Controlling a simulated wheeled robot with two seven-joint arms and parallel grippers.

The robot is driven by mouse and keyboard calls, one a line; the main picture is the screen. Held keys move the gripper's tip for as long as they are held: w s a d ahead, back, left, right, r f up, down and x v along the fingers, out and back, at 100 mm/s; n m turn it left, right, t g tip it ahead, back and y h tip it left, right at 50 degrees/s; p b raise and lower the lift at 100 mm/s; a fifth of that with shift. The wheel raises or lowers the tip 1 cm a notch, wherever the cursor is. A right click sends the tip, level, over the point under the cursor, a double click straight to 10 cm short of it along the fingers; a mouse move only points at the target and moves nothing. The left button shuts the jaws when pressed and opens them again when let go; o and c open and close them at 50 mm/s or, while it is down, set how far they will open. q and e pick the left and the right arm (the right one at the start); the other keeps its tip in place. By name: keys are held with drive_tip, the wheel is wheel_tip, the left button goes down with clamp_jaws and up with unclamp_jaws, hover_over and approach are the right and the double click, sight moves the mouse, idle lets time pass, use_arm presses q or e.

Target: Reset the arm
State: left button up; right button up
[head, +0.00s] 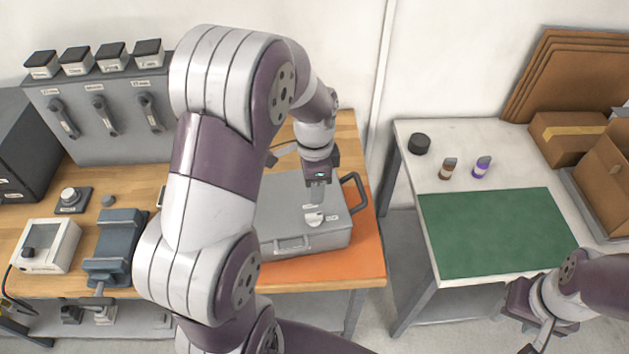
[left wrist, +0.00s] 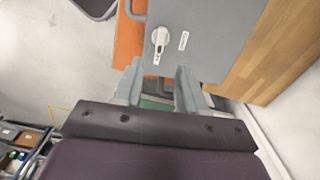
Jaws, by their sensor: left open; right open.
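My left arm reaches across the wooden workbench.
An orange mat (head: 362,262) lies under the case, which has a dark handle (head: 355,192). A blue-grey vise (head: 115,245) and a white gauge box (head: 46,246) stand left. The white table holds a green mat (head: 495,232), two small bottles, a black puck (head: 419,143) and cardboard boxes.

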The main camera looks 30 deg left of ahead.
use_arm(q)
drive_tip(key=shift+w+r, duration=0.1)
drive_tip(key=shift+r, duration=1.2)
